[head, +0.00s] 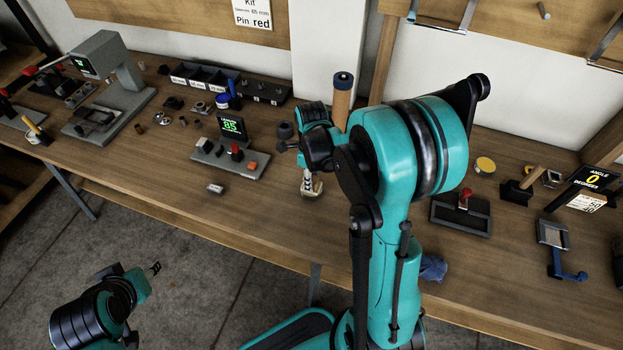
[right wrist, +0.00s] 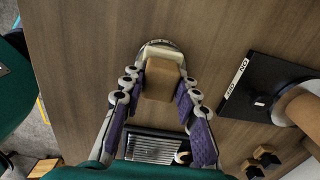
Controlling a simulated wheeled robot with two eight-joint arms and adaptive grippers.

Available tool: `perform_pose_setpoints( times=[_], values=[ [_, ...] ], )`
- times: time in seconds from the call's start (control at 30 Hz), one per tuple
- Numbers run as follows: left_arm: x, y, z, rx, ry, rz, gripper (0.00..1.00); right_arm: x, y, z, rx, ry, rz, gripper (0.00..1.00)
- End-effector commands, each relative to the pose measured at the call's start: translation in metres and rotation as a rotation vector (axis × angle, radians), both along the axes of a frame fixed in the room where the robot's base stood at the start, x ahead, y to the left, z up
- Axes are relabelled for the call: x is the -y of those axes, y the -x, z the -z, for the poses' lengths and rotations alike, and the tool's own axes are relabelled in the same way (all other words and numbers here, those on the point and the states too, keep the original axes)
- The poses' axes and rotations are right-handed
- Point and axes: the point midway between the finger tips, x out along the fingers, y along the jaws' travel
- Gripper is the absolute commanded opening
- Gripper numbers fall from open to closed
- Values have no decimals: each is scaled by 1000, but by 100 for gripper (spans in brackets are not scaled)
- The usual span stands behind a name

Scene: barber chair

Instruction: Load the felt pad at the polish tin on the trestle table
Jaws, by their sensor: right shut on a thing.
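The felt pad (right wrist: 160,54) is a cream layer on the end of a tan wooden block (right wrist: 163,80), seen in the right wrist view. My right gripper (right wrist: 163,88) is shut on this block, its purple-lined fingers on both sides. In the head view the right gripper (head: 311,184) is low over the front middle of the table, partly behind my arm; whether the pad touches the wood is unclear. A small round tin with a yellow top (head: 485,165), apparently the polish tin, stands to the right of my arm. My left gripper (head: 154,268) is over the floor, away from the table.
The trestle table (head: 180,215) carries a device with a green "85" display (head: 232,126), a black tray with a red knob (head: 462,213) and an angle display (head: 588,182). A blue cloth (head: 433,268) lies near the front edge. Bare wood shows at front left.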

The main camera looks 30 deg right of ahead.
Motion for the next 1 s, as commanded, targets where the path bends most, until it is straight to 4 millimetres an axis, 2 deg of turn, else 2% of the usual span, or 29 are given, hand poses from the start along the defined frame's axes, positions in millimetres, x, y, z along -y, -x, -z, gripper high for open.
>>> perform_pose_setpoints(
  times=[0.33,1.0],
  values=[
    [0,0,-4,0,0,0,40,-1,1,-5,-2,-1,0,7],
    [0,0,-48,0,0,0,40,0,0,-62,-1,-1,0,7]
  ],
)
